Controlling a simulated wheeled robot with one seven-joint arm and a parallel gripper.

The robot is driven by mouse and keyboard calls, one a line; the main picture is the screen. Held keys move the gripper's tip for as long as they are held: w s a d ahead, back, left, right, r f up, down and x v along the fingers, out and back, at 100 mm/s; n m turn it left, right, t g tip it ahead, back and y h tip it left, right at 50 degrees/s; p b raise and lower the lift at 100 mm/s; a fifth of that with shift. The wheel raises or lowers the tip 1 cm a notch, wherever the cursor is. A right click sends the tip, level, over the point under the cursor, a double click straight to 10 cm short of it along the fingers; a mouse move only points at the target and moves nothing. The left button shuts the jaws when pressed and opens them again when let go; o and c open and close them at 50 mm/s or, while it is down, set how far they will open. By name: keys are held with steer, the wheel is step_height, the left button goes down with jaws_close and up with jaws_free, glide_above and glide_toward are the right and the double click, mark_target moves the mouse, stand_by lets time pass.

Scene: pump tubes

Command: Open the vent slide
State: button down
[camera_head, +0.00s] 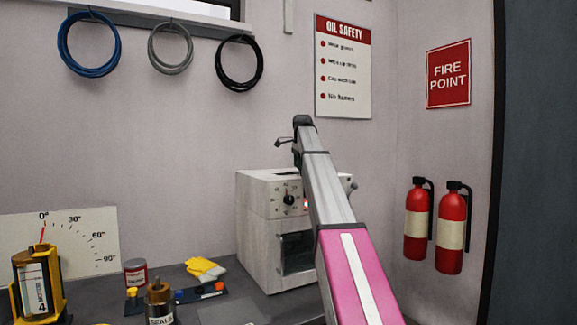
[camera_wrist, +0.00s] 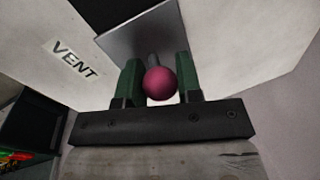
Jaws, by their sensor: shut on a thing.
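In the wrist view, a round dark-pink knob (camera_wrist: 160,83) on a short grey stem sits between the two green fingers of my gripper (camera_wrist: 157,66). The fingers are closed on the knob and its stem. The stem meets a flat grey slide plate (camera_wrist: 138,36), set in a pale surface beside a label reading VENT (camera_wrist: 76,58). In the head view, the white machine (camera_head: 256,235) stands on the bench against the wall. My arm reaches over its right part and hides some of its front; the knob and slide cannot be made out there.
The machine's front has a dial (camera_head: 288,199) and a dark window (camera_head: 296,252). Fire extinguishers (camera_head: 453,228) hang on the right wall.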

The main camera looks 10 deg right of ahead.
steer(key=shift+w+d, duration=0.3)
steer(key=shift+d, duration=0.45)
steer(key=c, duration=0.8)
jaws_free()
steer(key=shift+d, duration=0.15)
steer(key=shift+r, duration=0.1)
steer(key=r, duration=0.3)
steer(key=s+r, duration=0.1)
steer(key=r, duration=0.3)
steer(key=s+r, duration=0.1)
steer(key=r, duration=0.2)
steer(key=shift+d+r, duration=0.1)
steer(key=shift+r, duration=0.1)
steer(key=shift+s, duration=0.1)
